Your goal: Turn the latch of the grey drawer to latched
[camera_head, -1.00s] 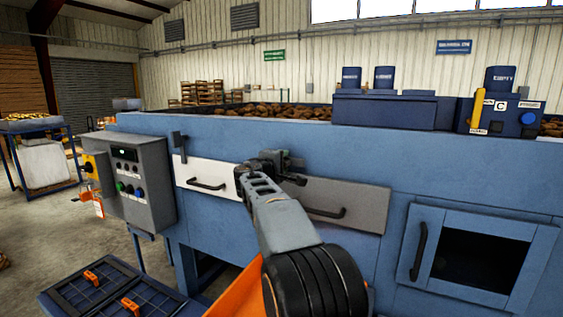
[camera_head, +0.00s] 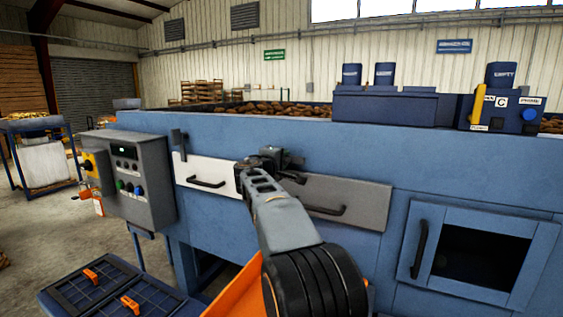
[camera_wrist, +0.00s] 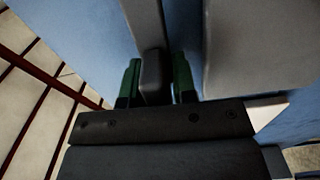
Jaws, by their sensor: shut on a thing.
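The grey drawer (camera_head: 362,199) is closed in the blue machine front, with a dark bar handle (camera_head: 326,210). My gripper (camera_head: 272,160) is at the drawer's upper left corner and hides most of its latch in the head view. In the wrist view, the two green fingertips of my gripper (camera_wrist: 157,80) stand on either side of the dark grey latch lever (camera_wrist: 151,72) and are shut on it. A pale grey panel, seemingly the drawer front (camera_wrist: 258,45), lies just right of the fingers. The exact latch angle is hard to tell.
A white drawer (camera_head: 207,178) is left of my gripper, with its own dark latch (camera_head: 178,143) standing upright. A control box (camera_head: 136,180) juts out further left. A blue door with a window (camera_head: 477,256) is at right.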

